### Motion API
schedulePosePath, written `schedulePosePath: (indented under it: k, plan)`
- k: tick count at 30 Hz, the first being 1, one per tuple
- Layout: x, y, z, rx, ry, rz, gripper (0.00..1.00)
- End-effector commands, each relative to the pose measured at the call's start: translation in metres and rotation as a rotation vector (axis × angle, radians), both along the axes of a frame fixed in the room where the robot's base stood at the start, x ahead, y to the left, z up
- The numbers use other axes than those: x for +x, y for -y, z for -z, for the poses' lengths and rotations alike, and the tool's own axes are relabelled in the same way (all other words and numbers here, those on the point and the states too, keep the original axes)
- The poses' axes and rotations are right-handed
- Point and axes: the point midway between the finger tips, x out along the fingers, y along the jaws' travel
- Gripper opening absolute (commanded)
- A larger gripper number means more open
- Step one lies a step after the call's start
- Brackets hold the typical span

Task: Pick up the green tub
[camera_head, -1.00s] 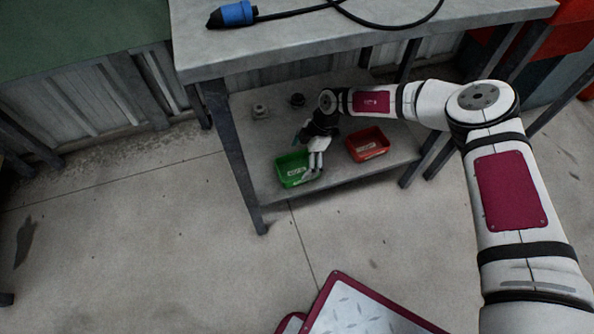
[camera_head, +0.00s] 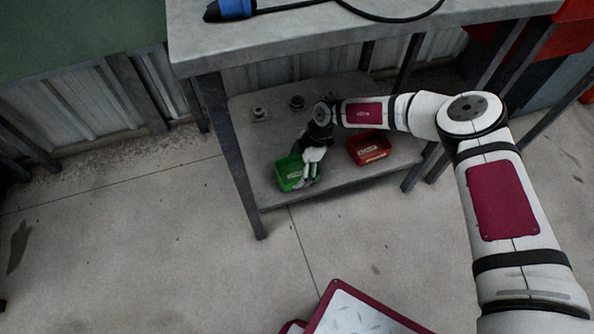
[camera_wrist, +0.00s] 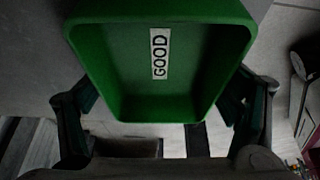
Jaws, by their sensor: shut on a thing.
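The green tub (camera_head: 286,175) is on or just above the left front part of the lower shelf in the head view; I cannot tell whether it touches the shelf. In the wrist view the green tub (camera_wrist: 195,85) fills the upper middle, with a white label reading "GOOD" inside it. My gripper (camera_head: 311,175) is at the tub's right side in the head view. In the wrist view its fingers (camera_wrist: 165,112) come up on both sides of the tub and are shut on it. The finger contacts are partly hidden by the tub.
A red tub (camera_head: 369,148) sits to the right on the lower shelf (camera_head: 340,185). Two small grey parts (camera_head: 260,114) and (camera_head: 297,102) stand at the shelf's back. The tabletop (camera_head: 300,38) is above, carrying a blue connector (camera_head: 232,9) and black cable. Table legs flank the shelf.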

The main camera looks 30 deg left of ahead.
Motion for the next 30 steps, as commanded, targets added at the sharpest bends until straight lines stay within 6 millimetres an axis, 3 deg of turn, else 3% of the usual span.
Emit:
schedulePosePath:
  k: [8, 16, 30]
  plan:
    - [-0.001, 0.0, -0.008, 0.0, 0.0, -0.001, 0.52]
    - [0.0, 0.0, -0.039, 0.0, 0.002, -0.001, 0.51]
    - [-0.091, 0.067, -0.05, -0.002, -0.002, -0.006, 0.52]
